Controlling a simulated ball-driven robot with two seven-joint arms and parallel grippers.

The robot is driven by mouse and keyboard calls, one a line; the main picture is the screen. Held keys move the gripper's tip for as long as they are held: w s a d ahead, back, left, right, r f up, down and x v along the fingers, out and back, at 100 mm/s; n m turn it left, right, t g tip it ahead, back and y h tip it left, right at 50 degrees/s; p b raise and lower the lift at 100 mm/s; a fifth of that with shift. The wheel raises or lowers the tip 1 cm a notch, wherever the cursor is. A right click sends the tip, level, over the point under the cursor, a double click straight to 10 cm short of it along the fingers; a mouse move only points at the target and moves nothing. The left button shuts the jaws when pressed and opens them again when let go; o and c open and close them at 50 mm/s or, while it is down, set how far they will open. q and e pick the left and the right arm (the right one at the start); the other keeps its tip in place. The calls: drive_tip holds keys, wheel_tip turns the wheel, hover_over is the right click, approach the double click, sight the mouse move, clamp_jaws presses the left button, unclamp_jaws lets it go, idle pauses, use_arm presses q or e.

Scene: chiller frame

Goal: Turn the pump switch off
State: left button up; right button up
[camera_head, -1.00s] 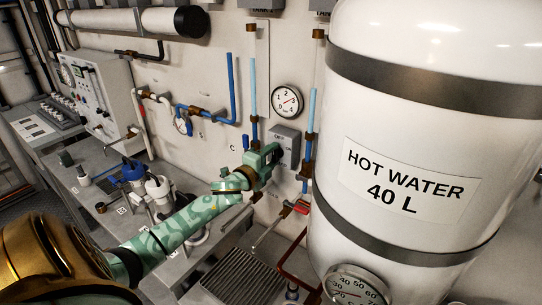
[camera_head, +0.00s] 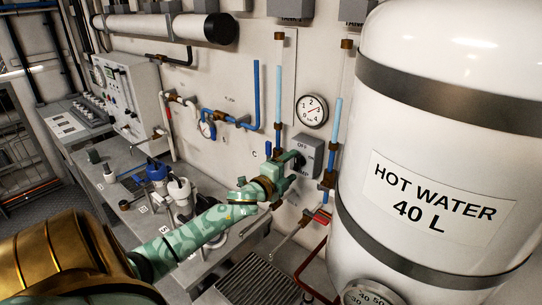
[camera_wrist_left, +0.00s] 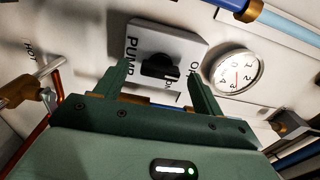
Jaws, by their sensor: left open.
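The pump switch is a grey box (camera_head: 311,146) on the white wall, marked OFF and ON, under a round gauge. In the left wrist view the box (camera_wrist_left: 185,42) reads PUMP and has a black knob (camera_wrist_left: 160,66) at its middle. My left gripper (camera_head: 292,168) is open in front of the box, partly covering its lower left. In the left wrist view its two fingers (camera_wrist_left: 158,80) stand apart on either side of the knob. I cannot tell whether they touch it or which mark it points to. My right gripper is not in view.
A white hot water tank (camera_head: 440,160) stands close on the right. Blue pipes (camera_head: 278,85) run up the wall near the switch. A round gauge (camera_head: 311,110) sits above the box. A grey bench (camera_head: 110,190) with lab items lies on the left.

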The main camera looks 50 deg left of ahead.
use_arm(q)
drive_tip(key=s+d, duration=0.1)
drive_tip(key=s, duration=1.3)
drive_tip(key=shift+s+d, duration=0.25)
drive_tip(key=shift+s, duration=0.05)
drive_tip(key=shift+f, duration=0.1)
